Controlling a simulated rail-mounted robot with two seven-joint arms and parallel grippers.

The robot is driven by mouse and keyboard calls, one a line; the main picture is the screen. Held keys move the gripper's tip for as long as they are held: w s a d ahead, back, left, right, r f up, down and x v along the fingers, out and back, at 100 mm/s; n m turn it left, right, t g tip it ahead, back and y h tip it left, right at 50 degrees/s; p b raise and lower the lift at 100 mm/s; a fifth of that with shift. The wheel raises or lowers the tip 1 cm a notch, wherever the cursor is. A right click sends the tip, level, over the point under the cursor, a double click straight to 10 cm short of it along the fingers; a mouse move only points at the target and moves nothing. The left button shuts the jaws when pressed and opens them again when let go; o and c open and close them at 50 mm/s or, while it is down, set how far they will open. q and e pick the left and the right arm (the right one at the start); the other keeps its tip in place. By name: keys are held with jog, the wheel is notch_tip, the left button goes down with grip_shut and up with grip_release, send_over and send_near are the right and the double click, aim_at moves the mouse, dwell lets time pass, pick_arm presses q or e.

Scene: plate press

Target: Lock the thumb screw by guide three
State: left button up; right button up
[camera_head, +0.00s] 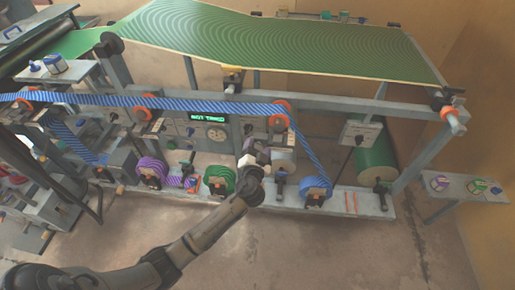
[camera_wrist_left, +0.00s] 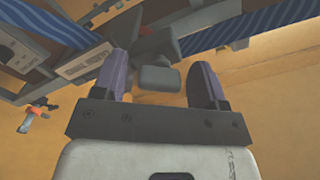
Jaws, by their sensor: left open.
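My left gripper (camera_head: 254,152) is at the front of the press, just below the orange-flanged guide roller (camera_head: 280,107) that carries the blue striped web. In the left wrist view its two dark fingers (camera_wrist_left: 162,68) are spread apart. A grey block-like knob (camera_wrist_left: 160,79) on a darker stem shows between them, with no clear contact; it may be the thumb screw. The gripper and wrist hide that spot in the head view. I cannot read a guide number. My right gripper is not in view.
The blue striped web (camera_head: 205,105) runs along the press above my gripper. A green roll (camera_head: 219,178) is to its left and a blue striped roll (camera_head: 316,188) to its right. A side table (camera_head: 462,190) stands at the right. The front floor is clear.

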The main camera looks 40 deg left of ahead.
pick_arm(q)
jog(key=shift+c, duration=0.5)
jog(key=c, duration=0.8)
